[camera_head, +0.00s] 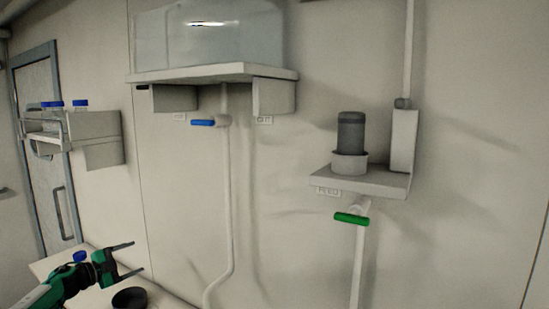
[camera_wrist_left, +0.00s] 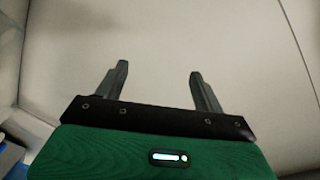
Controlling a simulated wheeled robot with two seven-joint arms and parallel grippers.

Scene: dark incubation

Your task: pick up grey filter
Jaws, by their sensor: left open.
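A dark grey cylindrical filter (camera_head: 351,131) stands upright in a white round holder (camera_head: 349,163) on a wall shelf at the right. My left gripper (camera_head: 134,257) is low at the left in the head view, with its fingers apart and nothing between them. It is far to the left of the filter and lower in the picture. In the left wrist view the open fingers (camera_wrist_left: 160,85) point at bare wall, and the filter does not show there. My right gripper is not in view.
The filter's shelf (camera_head: 372,184) has a white upright box and pipe at its right and a green-handled valve (camera_head: 351,218) below. A large tank shelf (camera_head: 212,73) with a blue valve (camera_head: 203,123) is mid-wall. A black bowl (camera_head: 130,298) sits on the counter near my left gripper.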

